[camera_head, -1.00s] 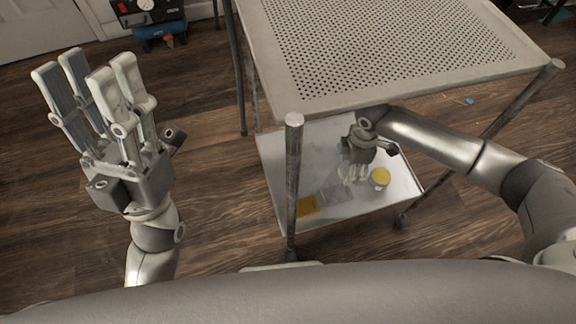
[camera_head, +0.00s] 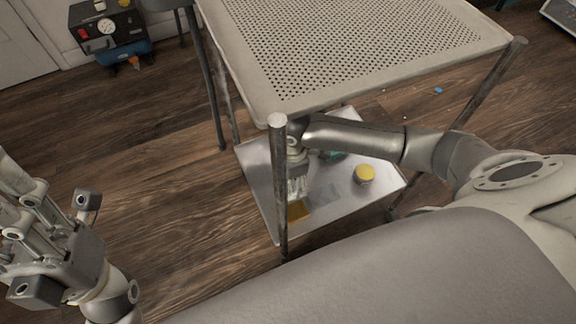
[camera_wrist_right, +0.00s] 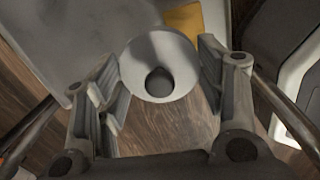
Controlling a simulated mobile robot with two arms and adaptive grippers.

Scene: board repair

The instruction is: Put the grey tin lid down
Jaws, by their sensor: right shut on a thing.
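In the head view my right gripper (camera_head: 297,188) reaches under the perforated top, over the left part of the metal lower shelf (camera_head: 262,178). I cannot make out the lid there. Whether it touches the shelf is unclear. My left gripper (camera_head: 12,190) is at the left edge, partly cut off, with fingers apart and nothing seen in them.
On the lower shelf are a yellow patch (camera_head: 298,211), a grey patch (camera_head: 325,194), a yellow-topped tin (camera_head: 364,174) and a green thing (camera_head: 332,156). The perforated top (camera_head: 350,40) and its front leg (camera_head: 279,190) stand close to my right arm.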

